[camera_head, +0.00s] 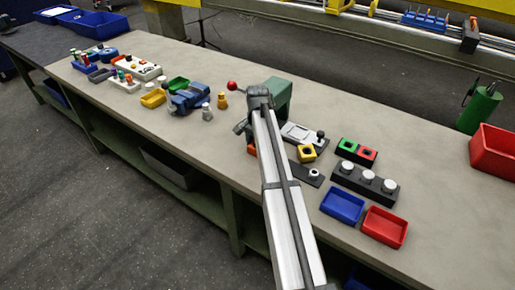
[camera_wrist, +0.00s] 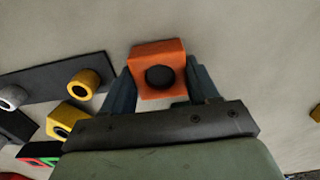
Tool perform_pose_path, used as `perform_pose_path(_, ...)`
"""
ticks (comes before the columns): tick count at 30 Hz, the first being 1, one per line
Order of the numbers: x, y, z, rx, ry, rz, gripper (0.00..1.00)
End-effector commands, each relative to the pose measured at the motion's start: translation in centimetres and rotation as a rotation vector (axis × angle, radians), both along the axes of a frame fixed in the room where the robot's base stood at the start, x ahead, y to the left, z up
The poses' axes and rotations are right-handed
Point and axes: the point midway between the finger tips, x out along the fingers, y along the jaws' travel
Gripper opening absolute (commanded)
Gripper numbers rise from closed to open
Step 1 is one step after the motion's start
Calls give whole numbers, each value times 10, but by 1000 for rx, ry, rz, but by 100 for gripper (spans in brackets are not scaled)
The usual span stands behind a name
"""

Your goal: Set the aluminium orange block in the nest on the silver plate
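The orange block (camera_wrist: 158,55) has a dark round feature on its face. In the wrist view it sits between my gripper's two fingers (camera_wrist: 160,78), which appear to lie against both its sides. Whether it rests on the table or is lifted is unclear. In the head view only a small piece of the orange block (camera_head: 252,149) shows beside my arm. The silver plate (camera_head: 294,130) with a black knob lies just right of my gripper, partly hidden by my arm. I cannot make out its nest.
A yellow block (camera_head: 306,153) and a dark plate with a white ring (camera_head: 301,173) lie close to the silver plate. Green and red blocks (camera_head: 357,151), a dark base with white discs (camera_head: 365,182), and blue (camera_head: 342,206) and red trays (camera_head: 384,227) stand right. A blue vise (camera_head: 187,98) stands left.

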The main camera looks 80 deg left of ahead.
Motion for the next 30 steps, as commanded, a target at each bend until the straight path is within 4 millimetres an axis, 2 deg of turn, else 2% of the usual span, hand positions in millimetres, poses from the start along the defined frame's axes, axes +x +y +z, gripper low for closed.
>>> perform_pose_path(1,0,0,0,0,0,0,47)
perform_pose_path(6,0,0,0,0,0,0,30)
perform_pose_path(14,0,0,5,1,-1,0,30)
perform_pose_path(30,0,0,36,0,0,0,30)
